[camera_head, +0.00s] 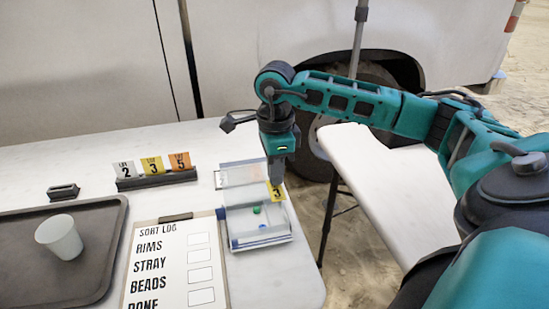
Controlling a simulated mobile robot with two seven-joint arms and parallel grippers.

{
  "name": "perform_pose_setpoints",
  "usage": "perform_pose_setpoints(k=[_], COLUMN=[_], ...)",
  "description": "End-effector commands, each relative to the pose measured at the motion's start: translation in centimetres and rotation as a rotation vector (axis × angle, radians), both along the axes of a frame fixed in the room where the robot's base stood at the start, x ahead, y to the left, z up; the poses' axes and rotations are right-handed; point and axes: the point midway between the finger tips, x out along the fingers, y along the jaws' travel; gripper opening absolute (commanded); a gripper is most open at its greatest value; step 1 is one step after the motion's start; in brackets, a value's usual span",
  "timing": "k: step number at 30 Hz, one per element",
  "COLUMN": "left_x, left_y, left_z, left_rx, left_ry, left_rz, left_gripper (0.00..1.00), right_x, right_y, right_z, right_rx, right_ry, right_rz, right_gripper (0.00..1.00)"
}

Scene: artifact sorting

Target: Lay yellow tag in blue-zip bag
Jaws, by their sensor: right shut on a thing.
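My right gripper (277,177) points down and is shut on a yellow tag (277,192) with a black number on it. It holds the tag over the upper right part of a clear bag (240,220) with a blue strip along its front edge. Green and blue beads lie in this bag. I cannot tell whether the tag touches the bag. A second clear bag (232,176) lies just behind it, partly hidden by the gripper. My left gripper is not in view.
A dark rack (156,181) holds white, yellow and orange numbered tags. A clipboard (145,255) reading "SORT LOG" lies left of the bag. A grey tray (100,275) with a white cup (60,238) and a small dark block (63,191) are farther left. The table's right edge is close to the bags.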

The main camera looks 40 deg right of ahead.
Motion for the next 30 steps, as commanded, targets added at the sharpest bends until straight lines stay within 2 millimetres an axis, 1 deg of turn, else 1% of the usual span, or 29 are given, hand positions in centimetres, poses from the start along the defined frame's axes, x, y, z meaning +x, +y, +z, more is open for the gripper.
perform_pose_setpoints(k=[8, 14, 20, 30], left_x=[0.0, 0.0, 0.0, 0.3], left_y=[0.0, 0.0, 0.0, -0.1], left_z=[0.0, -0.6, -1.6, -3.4], left_rx=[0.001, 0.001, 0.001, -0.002], left_ry=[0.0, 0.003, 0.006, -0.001], left_rz=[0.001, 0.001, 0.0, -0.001], left_gripper=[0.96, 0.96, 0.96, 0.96], right_x=[0.0, 0.0, 0.0, 0.0], right_y=[0.0, 0.0, 0.0, 0.0], right_z=[0.0, -0.5, -1.8, -4.6], right_rx=[0.0, 0.0, 0.0, 0.0], right_ry=[0.0, 0.0, 0.001, 0.002], right_rz=[0.0, 0.0, 0.0, 0.0], right_gripper=[0.0, 0.0, 0.0, 0.0])
